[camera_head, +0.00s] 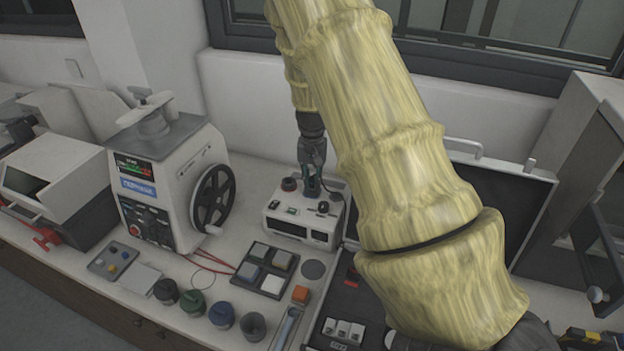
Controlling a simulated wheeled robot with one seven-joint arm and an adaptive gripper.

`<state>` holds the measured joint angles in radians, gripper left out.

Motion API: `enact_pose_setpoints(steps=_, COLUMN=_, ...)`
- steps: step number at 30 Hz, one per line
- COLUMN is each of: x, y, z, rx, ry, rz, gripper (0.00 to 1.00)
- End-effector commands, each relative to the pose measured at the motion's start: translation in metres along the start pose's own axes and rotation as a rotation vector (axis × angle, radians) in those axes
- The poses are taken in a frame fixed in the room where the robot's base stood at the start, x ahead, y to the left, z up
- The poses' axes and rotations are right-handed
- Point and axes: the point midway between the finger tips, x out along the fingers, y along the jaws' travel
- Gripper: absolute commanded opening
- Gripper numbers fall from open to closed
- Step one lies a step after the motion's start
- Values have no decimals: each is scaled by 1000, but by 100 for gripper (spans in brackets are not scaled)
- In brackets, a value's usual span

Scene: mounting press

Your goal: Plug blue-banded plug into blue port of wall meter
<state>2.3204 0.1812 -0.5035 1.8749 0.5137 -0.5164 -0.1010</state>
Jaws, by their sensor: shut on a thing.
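My gripper (311,176) points down over the top of a small white meter box (275,224) on the bench. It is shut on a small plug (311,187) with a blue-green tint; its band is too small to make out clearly. The plug's lower end is at the box's top face, and I cannot tell whether it sits in a port or just above one. The blue port itself cannot be made out.
A press with a black handwheel (212,199) stands left of the box. An open black case (488,192) is at right. My sleeved arm hides the middle right.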

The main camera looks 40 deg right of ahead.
Motion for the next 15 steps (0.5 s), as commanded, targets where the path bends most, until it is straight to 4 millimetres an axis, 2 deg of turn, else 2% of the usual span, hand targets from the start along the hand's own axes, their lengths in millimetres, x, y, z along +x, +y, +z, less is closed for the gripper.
enact_pose_setpoints(steps=7, x=3, y=0, z=0, rx=0, ry=0, rz=0, gripper=0)
enact_pose_setpoints(steps=8, x=3, y=0, z=0, rx=0, ry=0, rz=0, gripper=21)
enact_pose_setpoints(steps=11, x=3, y=0, z=0, rx=0, ry=0, rz=0, gripper=39)
enact_pose_setpoints(steps=15, x=2, y=0, z=0, rx=0, ry=0, rz=0, gripper=41)
